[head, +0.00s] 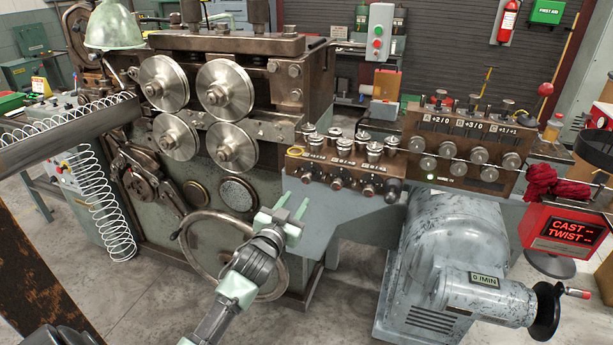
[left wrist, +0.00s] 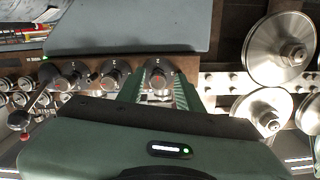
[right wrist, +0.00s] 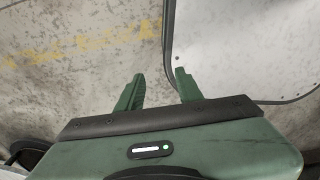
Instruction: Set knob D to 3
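A brown control box (head: 345,172) on the grey machine carries a row of small dark knobs (head: 368,189) on its front. Their letters are too small to read, so I cannot tell which is knob D. My left gripper (head: 293,204) is open and empty, left of and below this row. In the left wrist view, dark round knobs with pale marks line a brown strip; one knob (left wrist: 159,75) appears between the green fingers (left wrist: 160,92), but contact is not clear. My right gripper (right wrist: 157,85) is open and empty in the right wrist view, outside the head view.
Large steel rollers (head: 227,83) and a handwheel (head: 225,250) are left of the box. A second box (head: 462,145) with knobs and a rod stands to the right. A grey motor housing (head: 450,260) is below. A red display (head: 575,230) reads CAST and TWIST.

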